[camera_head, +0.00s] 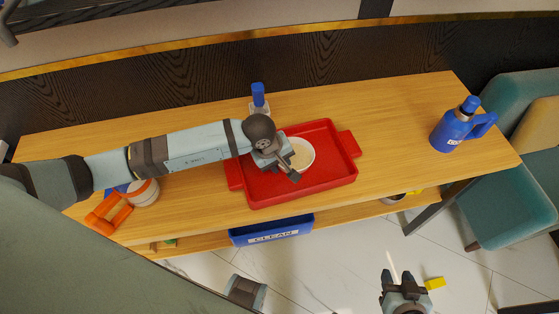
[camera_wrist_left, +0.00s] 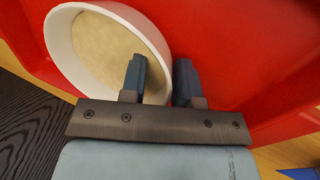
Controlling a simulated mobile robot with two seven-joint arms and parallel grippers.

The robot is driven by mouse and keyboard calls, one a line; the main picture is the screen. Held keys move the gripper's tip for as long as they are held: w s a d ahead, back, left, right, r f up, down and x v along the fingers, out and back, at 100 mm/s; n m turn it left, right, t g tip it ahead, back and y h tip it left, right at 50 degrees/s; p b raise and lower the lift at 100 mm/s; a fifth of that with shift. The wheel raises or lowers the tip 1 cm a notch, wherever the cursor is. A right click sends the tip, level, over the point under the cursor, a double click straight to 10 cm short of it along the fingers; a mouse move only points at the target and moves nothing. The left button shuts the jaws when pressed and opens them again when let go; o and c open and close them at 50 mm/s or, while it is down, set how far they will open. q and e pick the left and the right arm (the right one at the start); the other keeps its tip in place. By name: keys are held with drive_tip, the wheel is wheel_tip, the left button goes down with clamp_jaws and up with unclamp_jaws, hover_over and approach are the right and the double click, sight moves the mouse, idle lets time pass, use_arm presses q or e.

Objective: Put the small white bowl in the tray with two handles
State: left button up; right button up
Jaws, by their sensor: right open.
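The small white bowl (camera_head: 301,153) is over the red tray with two handles (camera_head: 327,182), inside its outline. I cannot tell whether it rests on the tray floor. My left gripper (camera_head: 294,175) reaches in from the left at the bowl's near-left side. In the left wrist view the bowl (camera_wrist_left: 100,50) fills the upper left, and its rim passes between the left gripper's fingers (camera_wrist_left: 160,78). One finger is in front of the bowl's inside, the other beyond its rim. Whether they grip the wall is unclear. My right gripper (camera_head: 404,277) is open and empty, low over the floor.
A blue jug (camera_head: 452,130) stands at the table's right end. A blue-capped bottle (camera_head: 259,98) stands behind the tray. An orange-and-white item (camera_head: 143,192) is at the left. A blue bin (camera_head: 272,232) marked CLEAN sits below the front edge. Table right of the tray is clear.

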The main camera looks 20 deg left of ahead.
use_arm(q)
drive_tip(key=b+v, duration=0.1)
drive_tip(key=v, duration=1.1)
drive_tip(key=shift+r, duration=0.1)
